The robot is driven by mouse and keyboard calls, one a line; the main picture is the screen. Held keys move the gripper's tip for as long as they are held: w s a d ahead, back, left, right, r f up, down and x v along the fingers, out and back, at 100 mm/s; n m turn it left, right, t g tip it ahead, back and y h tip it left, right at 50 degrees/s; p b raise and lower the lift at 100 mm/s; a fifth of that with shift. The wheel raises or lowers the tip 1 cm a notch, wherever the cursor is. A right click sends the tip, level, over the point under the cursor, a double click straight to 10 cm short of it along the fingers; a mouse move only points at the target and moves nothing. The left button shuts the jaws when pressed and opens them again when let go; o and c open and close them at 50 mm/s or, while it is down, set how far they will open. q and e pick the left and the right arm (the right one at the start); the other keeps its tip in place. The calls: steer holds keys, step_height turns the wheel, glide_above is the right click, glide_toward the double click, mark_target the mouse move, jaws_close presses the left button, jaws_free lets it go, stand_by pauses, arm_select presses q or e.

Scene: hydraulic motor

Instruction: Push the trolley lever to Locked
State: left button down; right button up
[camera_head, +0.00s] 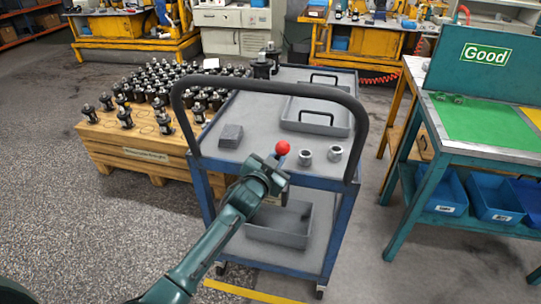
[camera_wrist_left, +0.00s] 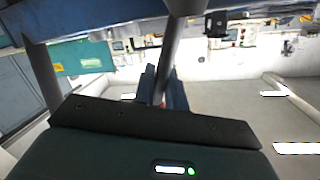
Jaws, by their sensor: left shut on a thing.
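The trolley (camera_head: 250,112) has a blue frame, grey shelves and a dark arched push handle (camera_head: 266,86). The lever's red ball knob (camera_head: 283,147) shows at the trolley's near end, inside the handle arch. My left gripper (camera_head: 277,164) is at the lever, just below the knob, and is shut on it. The gripper hides most of the lever's shaft, and no lock marking can be read. In the left wrist view the dark fingers (camera_wrist_left: 166,88) meet, with a little red (camera_wrist_left: 160,101) between them. My right gripper is not in view.
On the trolley top are a grey block (camera_head: 231,136), two metal rings (camera_head: 306,156) (camera_head: 335,153) and grey trays (camera_head: 317,116). A pallet of black parts (camera_head: 140,150) stands left, a green-topped table (camera_head: 484,124) right. Grey floor is free at the left.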

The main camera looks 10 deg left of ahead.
arm_select(q)
steer(key=shift+d+f+m, duration=0.1)
steer(key=shift+d+m, duration=0.2)
steer(key=shift+d, duration=0.05)
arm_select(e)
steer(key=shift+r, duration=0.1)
arm_select(q)
steer(key=c, duration=1.5)
jaws_free()
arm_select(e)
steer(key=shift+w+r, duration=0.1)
arm_select(q)
steer(key=p+v, duration=0.1)
steer(key=v, duration=1.2)
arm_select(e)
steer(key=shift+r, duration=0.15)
